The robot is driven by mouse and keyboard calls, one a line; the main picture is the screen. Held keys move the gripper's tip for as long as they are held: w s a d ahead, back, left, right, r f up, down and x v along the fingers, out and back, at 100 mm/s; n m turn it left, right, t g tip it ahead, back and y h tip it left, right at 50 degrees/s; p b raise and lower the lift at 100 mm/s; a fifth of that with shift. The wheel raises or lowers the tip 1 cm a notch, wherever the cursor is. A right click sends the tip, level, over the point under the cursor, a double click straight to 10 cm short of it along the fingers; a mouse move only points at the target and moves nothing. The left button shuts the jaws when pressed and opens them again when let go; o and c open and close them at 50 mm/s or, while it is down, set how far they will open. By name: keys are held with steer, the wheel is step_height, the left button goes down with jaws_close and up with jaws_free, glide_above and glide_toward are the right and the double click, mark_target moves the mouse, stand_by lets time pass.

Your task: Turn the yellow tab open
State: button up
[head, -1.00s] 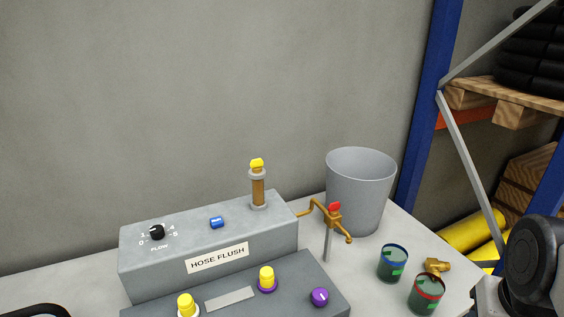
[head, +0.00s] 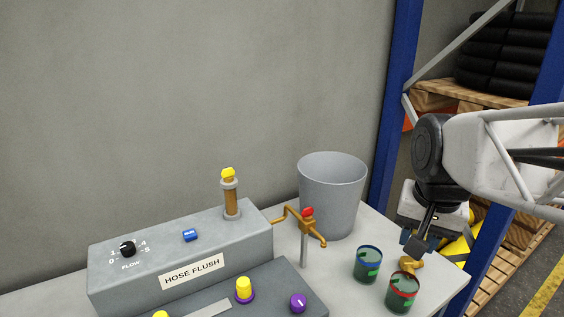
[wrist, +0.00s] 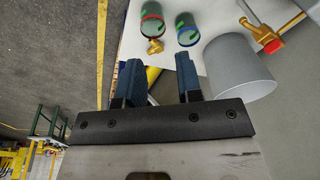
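A yellow tab (head: 228,174) sits on top of an upright brown tube with grey collars, on the back of the grey HOSE FLUSH box (head: 130,267). The wrist view does not show this tab. My gripper (head: 413,244) is at the right in the head view, above the table's right end and far from the tab. In the wrist view my gripper (wrist: 159,76) has its two blue fingers wide apart with nothing between them.
A brass tap with a red handle (head: 307,212) and a grey bucket (head: 332,195) stand between the box and my gripper. Two cups (head: 367,264) and a brass fitting (head: 411,263) are near it. Yellow knobs (head: 244,288) are on the lower front panel.

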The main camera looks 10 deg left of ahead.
steer(key=w+a+r+m, duration=0.2)
steer(key=w+a+r, duration=0.2)
steer(key=w+a, duration=0.55)
steer(key=m+g, duration=0.2)
steer(key=m, duration=0.3)
glide_toward(228, 175)
steer(key=shift+w+a+f, duration=0.1)
steer(key=shift+w+a, duration=0.05)
steer(key=shift+a, duration=0.05)
steer(key=shift+f, duration=0.15)
steer(key=shift+f, duration=3.75)
steer(key=shift+c, duration=0.3)
jaws_close()
